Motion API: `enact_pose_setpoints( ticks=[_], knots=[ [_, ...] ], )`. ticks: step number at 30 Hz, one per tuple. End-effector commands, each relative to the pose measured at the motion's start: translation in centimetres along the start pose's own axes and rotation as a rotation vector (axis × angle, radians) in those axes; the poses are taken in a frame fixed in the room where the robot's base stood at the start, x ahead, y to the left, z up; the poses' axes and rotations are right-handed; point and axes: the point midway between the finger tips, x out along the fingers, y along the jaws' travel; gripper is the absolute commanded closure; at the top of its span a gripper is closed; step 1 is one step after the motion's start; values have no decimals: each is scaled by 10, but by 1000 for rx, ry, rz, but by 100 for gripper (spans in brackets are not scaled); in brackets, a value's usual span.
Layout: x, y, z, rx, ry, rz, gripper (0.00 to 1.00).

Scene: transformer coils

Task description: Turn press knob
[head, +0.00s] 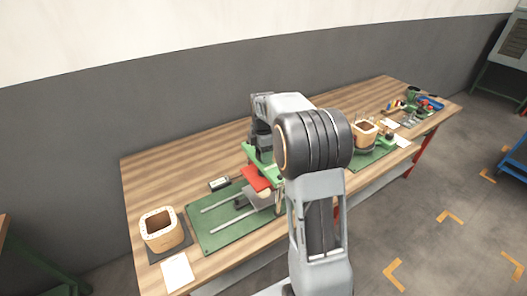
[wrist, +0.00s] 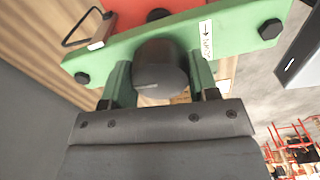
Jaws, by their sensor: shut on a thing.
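The press knob (wrist: 160,68) is a dark, rounded knob in the middle of the wrist view, in front of the press's green crossbar (wrist: 110,55). My gripper (wrist: 161,82) has one finger on each side of the knob and is shut on it. A white label with an arrow (wrist: 206,40) is on the crossbar, right of the knob. In the head view the press's red plate (head: 257,178) shows beside the green crossbar (head: 262,163). My arm hides the knob and much of the press there.
The press stands on a green board (head: 215,231) on a long wooden table (head: 150,175). A wooden coil form (head: 160,228) is at the left, another (head: 366,131) at the right. Small tools and a blue tray (head: 432,103) lie at the far right end.

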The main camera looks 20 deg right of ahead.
Motion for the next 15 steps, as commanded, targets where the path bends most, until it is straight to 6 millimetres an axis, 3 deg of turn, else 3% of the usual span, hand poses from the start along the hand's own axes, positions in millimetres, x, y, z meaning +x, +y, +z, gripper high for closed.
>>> enact_pose_setpoints(
  ticks=[2, 3, 10, 15],
  knots=[
    [-2, 1, 0, 1, 0, 5, 69],
    [-2, 1, 0, 1, 0, 5, 42],
    [-1, 0, 0, 1, 0, 2, 20],
    [0, 0, 0, 2, 0, 1, 20]
  ],
)
